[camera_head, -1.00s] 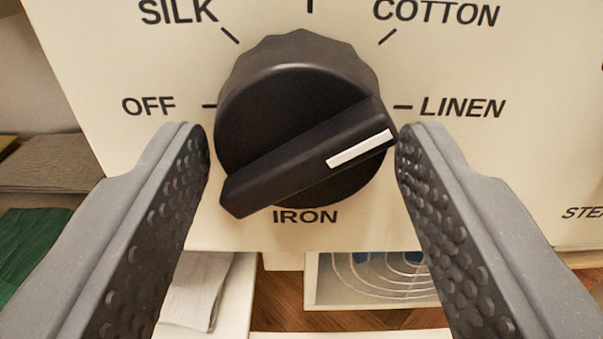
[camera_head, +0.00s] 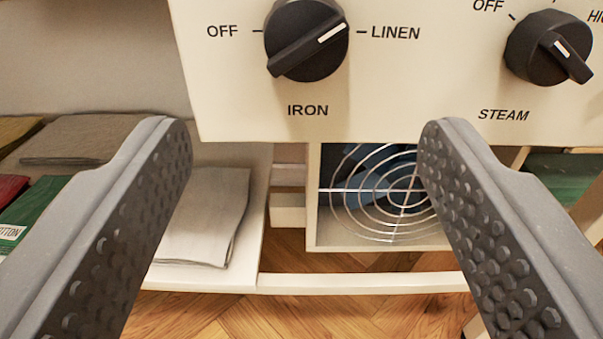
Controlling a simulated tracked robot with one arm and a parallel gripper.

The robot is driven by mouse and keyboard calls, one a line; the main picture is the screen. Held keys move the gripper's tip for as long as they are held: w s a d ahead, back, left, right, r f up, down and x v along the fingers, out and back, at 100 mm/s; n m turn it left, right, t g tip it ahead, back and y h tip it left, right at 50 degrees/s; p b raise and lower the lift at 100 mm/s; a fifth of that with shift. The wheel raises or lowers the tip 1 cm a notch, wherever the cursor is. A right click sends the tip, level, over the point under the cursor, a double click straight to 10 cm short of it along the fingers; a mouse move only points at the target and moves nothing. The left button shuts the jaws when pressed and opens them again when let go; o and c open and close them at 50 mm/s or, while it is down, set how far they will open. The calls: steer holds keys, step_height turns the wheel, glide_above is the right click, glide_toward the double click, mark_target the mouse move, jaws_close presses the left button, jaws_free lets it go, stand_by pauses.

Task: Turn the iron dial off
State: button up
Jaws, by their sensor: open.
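The iron dial (camera_head: 306,40) is a round black knob with a raised grip bar and a white pointer line. It sits at the top of the view on a cream panel (camera_head: 400,95), above the word IRON. Its white line points up and right, a little above the LINEN mark. The OFF mark is on its left. My gripper (camera_head: 307,135) is open and empty, with one finger on each side of the view. Its fingertips are below and in front of the dial, apart from it.
A second black dial (camera_head: 548,47), labelled STEAM, is on the right of the same panel. Below are a folded light cloth (camera_head: 205,215) on a white shelf, a wire fan guard (camera_head: 400,190) and a wooden floor (camera_head: 240,315). Folded fabrics (camera_head: 95,138) lie at left.

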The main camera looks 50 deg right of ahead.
steer(key=shift+p+v, duration=0.75)
steer(key=shift+v, duration=1.35)
